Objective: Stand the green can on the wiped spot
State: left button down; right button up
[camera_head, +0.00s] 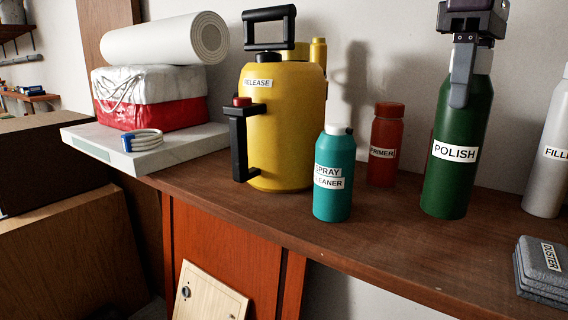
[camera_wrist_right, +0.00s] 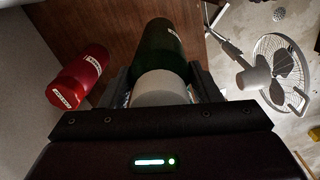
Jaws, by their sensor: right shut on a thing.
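The green can (camera_head: 455,150), labelled POLISH, is upright at the right of the wooden bench top (camera_head: 390,240). My right gripper (camera_head: 462,80) comes down from above and is shut on the can's upper end. In the right wrist view the green can (camera_wrist_right: 160,40) points away between the two fingers, with its pale cap nearest the camera. I cannot tell whether its base touches the bench. No wiped spot can be made out on the wood. My left gripper is not in view.
The red primer bottle (camera_head: 387,145) and teal spray cleaner (camera_head: 333,180) stand left of the can. A grey filler bottle (camera_head: 548,150) and stacked grey dusters (camera_head: 541,268) are at the right. A yellow release sprayer (camera_head: 290,120) stands further left. The bench front is clear.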

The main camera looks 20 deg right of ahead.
aim_at(460, 130)
notch_tip(460, 130, down, 6)
jog(key=b, duration=0.4)
jog(key=shift+a, duration=0.1)
jog(key=shift+w, duration=0.1)
jog(key=shift+f, duration=0.1)
jog(key=o, duration=1.7)
notch_tip(460, 130, up, 12)
jog(key=p, duration=1.1)
jog(key=shift+r, duration=0.2)
